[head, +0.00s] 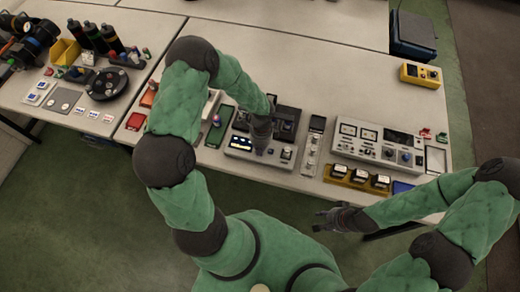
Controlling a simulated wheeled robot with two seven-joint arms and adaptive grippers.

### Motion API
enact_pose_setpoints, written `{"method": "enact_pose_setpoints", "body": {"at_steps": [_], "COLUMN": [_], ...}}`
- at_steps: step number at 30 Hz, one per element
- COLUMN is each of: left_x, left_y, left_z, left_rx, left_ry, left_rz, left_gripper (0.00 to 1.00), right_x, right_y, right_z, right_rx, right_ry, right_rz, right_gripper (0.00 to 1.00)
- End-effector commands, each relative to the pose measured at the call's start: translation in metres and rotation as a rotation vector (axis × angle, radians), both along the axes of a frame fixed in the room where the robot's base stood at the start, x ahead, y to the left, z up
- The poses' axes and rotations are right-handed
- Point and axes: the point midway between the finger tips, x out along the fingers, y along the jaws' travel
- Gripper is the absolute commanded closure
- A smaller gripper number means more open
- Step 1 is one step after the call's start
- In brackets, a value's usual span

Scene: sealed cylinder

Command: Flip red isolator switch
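My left gripper (261,148) points down over a light grey control panel (238,154) near the table's front edge. It covers part of the panel, and I cannot tell whether its fingers are open or touch anything. No red isolator switch can be made out for certain; it may be hidden behind my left gripper or too small.
A wide grey instrument console (390,146) stands right of the panel, with yellow-based meters (358,176) before it. Small red parts (425,133) lie at its right. A yellow device (421,75) sits at the back right. The table's back middle (320,60) is clear.

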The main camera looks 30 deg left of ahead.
Motion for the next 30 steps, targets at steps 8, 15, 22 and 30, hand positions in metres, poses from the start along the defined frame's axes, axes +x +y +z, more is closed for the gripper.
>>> {"method": "enact_pose_setpoints", "body": {"at_steps": [8,15,22,30], "left_x": [0.006,0.013,0.013,0.015], "left_y": [0.002,0.003,0.003,-0.002], "left_z": [0.004,0.007,0.007,0.024], "left_rx": [0.000,-0.001,0.000,0.000], "left_ry": [0.002,0.002,0.001,0.000], "left_rz": [-0.002,-0.001,-0.001,-0.002], "left_gripper": [1.00,1.00,1.00,1.00], "right_x": [0.000,0.000,0.000,0.000], "right_y": [0.000,0.000,0.000,0.000], "right_z": [0.004,0.007,0.007,0.020], "right_rx": [0.000,0.000,0.000,0.000], "right_ry": [0.000,0.000,0.000,0.000], "right_rz": [0.000,0.000,0.000,0.000], "right_gripper": [0.60,0.60,0.60,0.60]}}
